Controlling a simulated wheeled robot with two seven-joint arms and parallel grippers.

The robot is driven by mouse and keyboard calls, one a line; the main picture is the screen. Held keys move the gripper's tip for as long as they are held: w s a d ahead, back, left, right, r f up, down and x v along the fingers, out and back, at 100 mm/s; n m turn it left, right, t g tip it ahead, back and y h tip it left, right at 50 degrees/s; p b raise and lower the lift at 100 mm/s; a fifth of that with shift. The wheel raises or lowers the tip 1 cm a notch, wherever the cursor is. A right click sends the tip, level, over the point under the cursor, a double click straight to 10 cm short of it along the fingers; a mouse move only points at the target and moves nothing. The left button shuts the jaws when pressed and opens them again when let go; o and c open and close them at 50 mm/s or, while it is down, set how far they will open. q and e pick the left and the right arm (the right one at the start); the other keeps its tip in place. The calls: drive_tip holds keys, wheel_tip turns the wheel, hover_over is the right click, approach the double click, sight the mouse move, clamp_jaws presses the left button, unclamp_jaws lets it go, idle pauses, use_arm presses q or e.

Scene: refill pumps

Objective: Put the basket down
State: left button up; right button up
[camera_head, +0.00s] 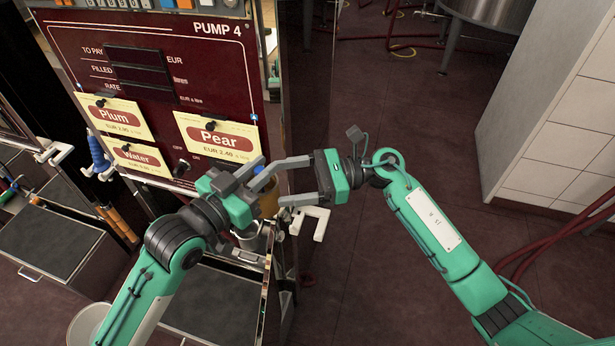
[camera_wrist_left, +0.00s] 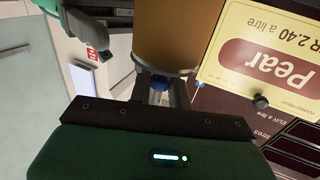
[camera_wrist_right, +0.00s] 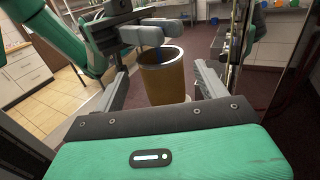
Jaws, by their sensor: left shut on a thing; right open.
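The basket is a brown cylinder with a grey rim, best seen in the right wrist view (camera_wrist_right: 163,80). In the head view only part of the basket (camera_head: 269,203) shows between the grippers. It fills the top of the left wrist view (camera_wrist_left: 175,35). My left gripper (camera_head: 262,172) is shut at the basket's rim end, where a small blue part (camera_wrist_left: 158,84) shows; the exact grip point is partly hidden. The basket hangs in front of the pump. My right gripper (camera_head: 283,180) is open, with its fingers on either side of the basket, apparently not touching it.
The Pump 4 panel (camera_head: 150,85) with its Pear card (camera_head: 217,137) stands close behind my left gripper. A white hook-like bracket (camera_head: 318,220) juts out below my right gripper. A bucket (camera_head: 88,325) stands at bottom left.

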sight(263, 189)
drive_tip(key=a, duration=0.5)
drive_tip(key=s+a, duration=0.1)
drive_tip(key=a, duration=0.2)
drive_tip(key=c, duration=1)
use_arm(q)
drive_tip(key=o, duration=0.8)
use_arm(e)
drive_tip(key=shift+c, duration=0.3)
use_arm(q)
drive_tip(key=shift+s+a, duration=0.1)
